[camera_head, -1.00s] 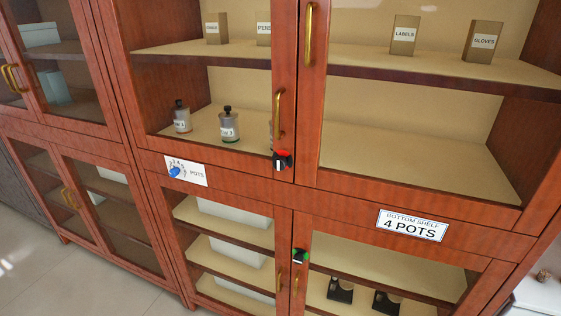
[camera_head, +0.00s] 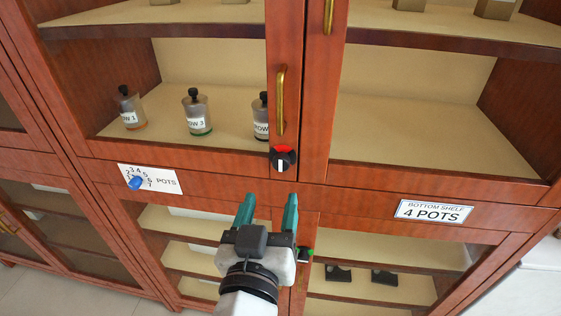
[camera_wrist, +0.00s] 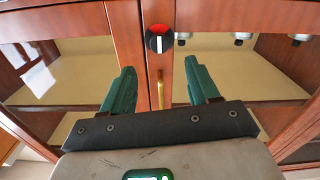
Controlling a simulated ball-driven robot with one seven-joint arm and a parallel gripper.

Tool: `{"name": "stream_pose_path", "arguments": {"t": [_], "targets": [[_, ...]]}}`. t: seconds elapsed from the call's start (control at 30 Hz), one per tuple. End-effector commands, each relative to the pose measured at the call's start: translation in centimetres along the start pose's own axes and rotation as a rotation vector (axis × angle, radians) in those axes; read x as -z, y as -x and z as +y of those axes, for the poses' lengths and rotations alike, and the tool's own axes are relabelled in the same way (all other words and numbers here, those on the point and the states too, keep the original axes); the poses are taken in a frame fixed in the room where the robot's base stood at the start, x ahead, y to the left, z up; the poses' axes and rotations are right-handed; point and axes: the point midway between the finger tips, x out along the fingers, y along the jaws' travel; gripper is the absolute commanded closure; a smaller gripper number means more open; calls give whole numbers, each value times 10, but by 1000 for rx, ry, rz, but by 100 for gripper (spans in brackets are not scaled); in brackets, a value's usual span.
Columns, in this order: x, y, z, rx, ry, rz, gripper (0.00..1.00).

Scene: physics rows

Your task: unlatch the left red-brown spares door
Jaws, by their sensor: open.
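The left spares door (camera_head: 200,158) of the upper cabinet has a red-brown frame, glass and a brass handle (camera_head: 281,100). A black round latch knob (camera_head: 283,160) with a red patch and a white upright mark sits at its lower right corner. The knob also shows at the top of the wrist view (camera_wrist: 159,40), ahead of the gap between the fingers. My gripper (camera_head: 269,199) has two green fingers, spread apart and empty. It appears below the knob in the head view, not touching it. The door looks closed.
Several bottles (camera_head: 197,113) stand behind the left door. A dial plate (camera_head: 150,179) is at left and a "4 POTS" sign (camera_head: 433,212) at right. A lower latch with a green patch (camera_head: 306,255) is partly beside my gripper. Lower shelves hold dark items (camera_head: 339,273).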

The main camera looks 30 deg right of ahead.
Motion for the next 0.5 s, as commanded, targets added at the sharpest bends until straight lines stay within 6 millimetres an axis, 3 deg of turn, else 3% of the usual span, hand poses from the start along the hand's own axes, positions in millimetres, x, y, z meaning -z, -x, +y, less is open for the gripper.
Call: {"name": "stream_pose_path", "arguments": {"t": [0.3,0.5], "targets": [[2,-58,2,-5,1,-4,40],[0,-85,1,-3,2,-4,40]]}}
